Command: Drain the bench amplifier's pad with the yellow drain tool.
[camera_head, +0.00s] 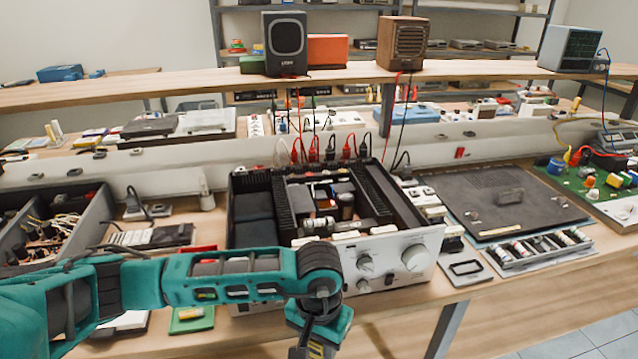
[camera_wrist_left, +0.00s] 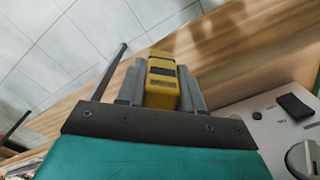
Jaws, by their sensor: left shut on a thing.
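The bench amplifier (camera_head: 400,252) sits open-topped on the bench, with black heatsinks, capacitors and other parts inside. Its silver front panel with knobs also shows at the lower right of the left wrist view (camera_wrist_left: 245,112). I cannot make out the pad among the parts. My left gripper (camera_wrist_left: 161,80) is shut on the yellow drain tool (camera_wrist_left: 162,92), between its two grey fingers. In the head view, a bit of the yellow tool (camera_head: 317,350) shows at the bottom edge, in front of the amplifier and apart from it. The tool's tip is not clear. My right gripper is not in view.
An open parts box (camera_head: 55,225) stands at the left. A dark mat (camera_head: 505,197) and a tray of small cylinders (camera_head: 540,250) lie to the right. Red and black leads hang behind the amplifier from the shelf (camera_head: 200,88).

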